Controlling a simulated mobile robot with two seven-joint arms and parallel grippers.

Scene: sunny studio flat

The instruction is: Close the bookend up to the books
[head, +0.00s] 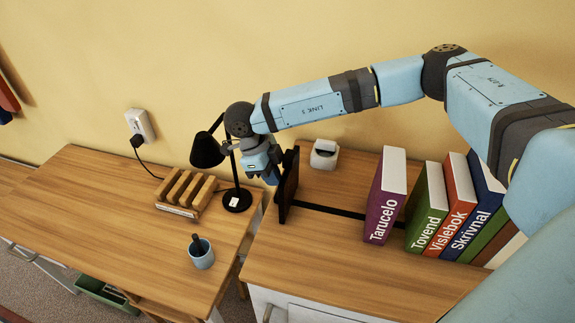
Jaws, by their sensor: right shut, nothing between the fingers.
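The dark bookend (288,186) stands upright near the left end of the right-hand wooden top. A dark flat bar (330,210) runs from its foot towards the books. The purple book Tarucelo (385,208) is the nearest book, with a wide gap between it and the bookend. Right of it stand the green Tovend (428,212), red Vislebok (455,210), blue Skrivnal (481,215) and more books, some leaning. My right gripper (271,177) is shut and empty at the left side of the bookend; I cannot tell whether it touches. My left gripper is out of view.
A black lamp (207,152) stands close left of my right gripper. A wooden slotted rack (185,192) and a blue cup (201,256) are on the left desk (95,215). A white holder (324,155) stands behind the bar, near the wall.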

